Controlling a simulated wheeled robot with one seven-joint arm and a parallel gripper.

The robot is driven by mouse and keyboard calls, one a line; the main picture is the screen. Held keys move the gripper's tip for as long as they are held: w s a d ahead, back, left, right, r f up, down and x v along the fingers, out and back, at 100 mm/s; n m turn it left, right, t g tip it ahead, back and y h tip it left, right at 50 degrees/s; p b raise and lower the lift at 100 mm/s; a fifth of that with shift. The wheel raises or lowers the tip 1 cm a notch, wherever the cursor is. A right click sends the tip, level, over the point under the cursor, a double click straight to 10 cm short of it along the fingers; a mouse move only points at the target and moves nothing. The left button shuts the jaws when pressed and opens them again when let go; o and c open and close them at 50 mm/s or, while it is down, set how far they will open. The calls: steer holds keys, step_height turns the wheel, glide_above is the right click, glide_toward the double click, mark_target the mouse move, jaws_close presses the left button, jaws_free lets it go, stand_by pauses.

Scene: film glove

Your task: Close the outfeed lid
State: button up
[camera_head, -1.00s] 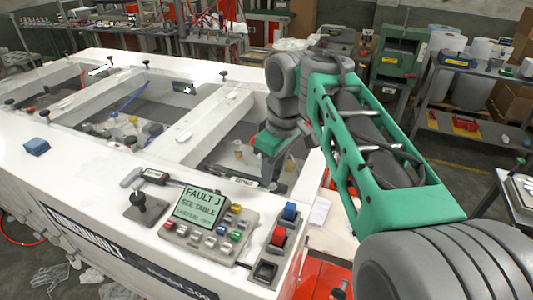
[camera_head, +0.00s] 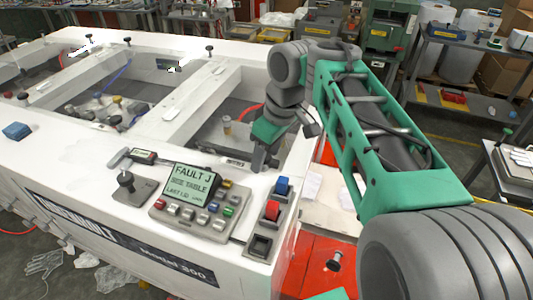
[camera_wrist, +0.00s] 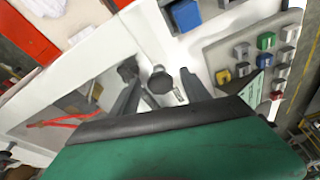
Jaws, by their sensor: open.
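The white machine (camera_head: 75,155) has several framed bays on top, with black knobs along the frames. My gripper (camera_head: 262,163) points down at the front frame of the nearest right bay (camera_head: 205,135), behind the control panel. In the wrist view my open gripper (camera_wrist: 157,88) has one grey finger on each side of a black round knob (camera_wrist: 161,79). I cannot tell whether the fingers touch it. In the head view my gripper hides this knob. Which part is the outfeed lid, and how far it is open, I cannot tell for sure.
A blue block (camera_head: 17,131) lies on the left of the machine top. A shelf rack (camera_head: 455,95) stands at the back right.

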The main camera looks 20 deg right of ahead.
steer(key=shift+r, duration=0.1)
steer(key=p+v, duration=0.1)
steer(key=v, duration=0.6)
steer(key=shift+r+p, duration=0.3)
steer(key=shift+p, duration=0.1)
steer(key=shift+s, duration=0.1)
